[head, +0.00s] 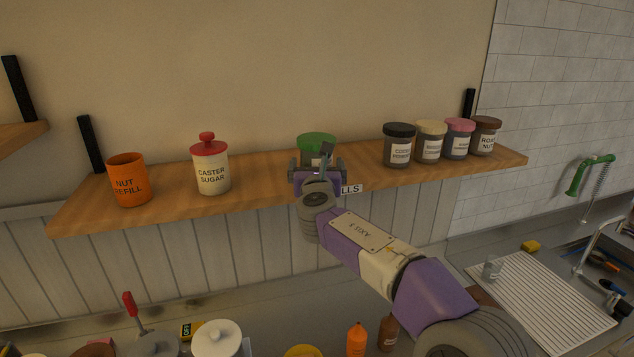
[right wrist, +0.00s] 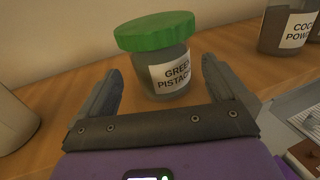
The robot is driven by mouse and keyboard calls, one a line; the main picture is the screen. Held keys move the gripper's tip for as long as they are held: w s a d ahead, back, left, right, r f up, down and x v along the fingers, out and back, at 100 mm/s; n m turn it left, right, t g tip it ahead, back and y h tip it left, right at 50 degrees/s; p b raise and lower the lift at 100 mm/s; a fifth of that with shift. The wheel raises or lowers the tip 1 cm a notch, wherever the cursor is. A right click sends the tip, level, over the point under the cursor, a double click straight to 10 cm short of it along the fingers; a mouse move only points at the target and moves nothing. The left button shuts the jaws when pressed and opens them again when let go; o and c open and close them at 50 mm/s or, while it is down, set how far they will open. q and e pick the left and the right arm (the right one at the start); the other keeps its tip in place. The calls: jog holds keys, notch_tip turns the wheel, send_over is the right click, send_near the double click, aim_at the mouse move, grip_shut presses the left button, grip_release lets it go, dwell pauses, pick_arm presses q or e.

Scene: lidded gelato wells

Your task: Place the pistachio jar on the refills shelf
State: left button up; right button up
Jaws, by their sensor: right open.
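The pistachio jar (head: 317,143) has a green lid and stands upright on the wooden refills shelf (head: 265,186). In the right wrist view the jar (right wrist: 168,72) shows its white label reading "GREEN PISTACH...", and its base rests on the wood. My right gripper (head: 317,170) is in front of the jar at the shelf edge, partly hiding it. In the right wrist view its two fingers (right wrist: 160,88) are spread apart, with the jar beyond and between their tips; no finger visibly grips it. My left gripper is not in view.
A caster sugar jar (head: 210,167) and an orange nut refill cup (head: 129,180) stand left on the shelf. A cocoa powder jar (head: 398,146) and several other jars stand right. Free shelf lies on both sides of the pistachio jar. Below is a counter with lidded wells (head: 217,338).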

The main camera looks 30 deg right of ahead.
jog(key=b+v, duration=0.1)
jog(key=v, duration=0.4)
jog(key=shift+s+a, duration=0.1)
jog(key=shift+s, duration=0.05)
dwell(0.5)
